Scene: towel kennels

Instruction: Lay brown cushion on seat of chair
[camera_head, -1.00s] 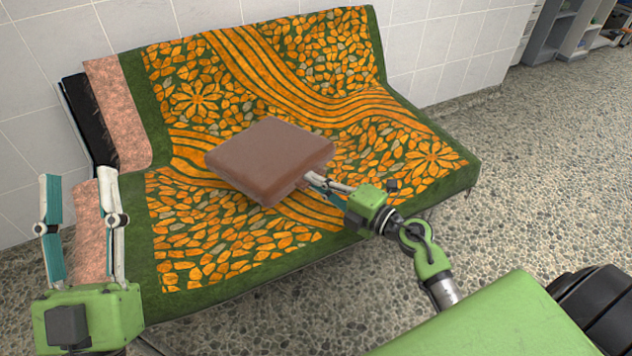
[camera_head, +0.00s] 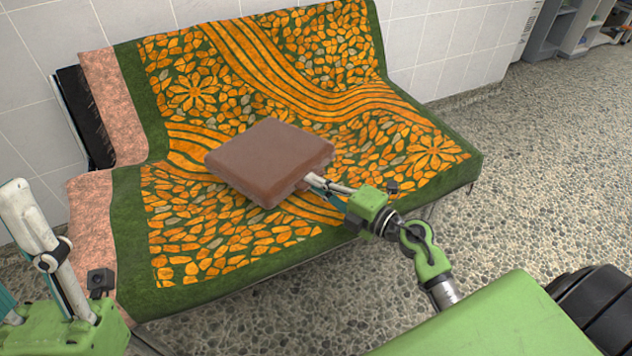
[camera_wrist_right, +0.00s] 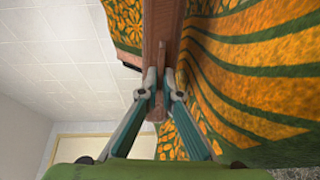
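The brown cushion (camera_head: 268,158) is a square pad at the middle of the head view, in front of the bench-like chair (camera_head: 92,215). My right gripper (camera_head: 312,182) is shut on its near right edge and holds it out over the seat. In the right wrist view the cushion (camera_wrist_right: 165,35) shows edge-on between the fingertips (camera_wrist_right: 162,95). I cannot tell whether its underside touches the seat. My left gripper (camera_head: 25,245) is at the lower left, partly cut off by the frame, away from the cushion, with no object seen in it.
A green and orange patterned towel (camera_head: 225,240) drapes over the chair's back and seat. A pink cover shows at the left end. The tiled wall (camera_head: 445,50) stands behind. Pebbled floor (camera_head: 560,160) is clear at the right, with shelves (camera_head: 570,30) at the far back right.

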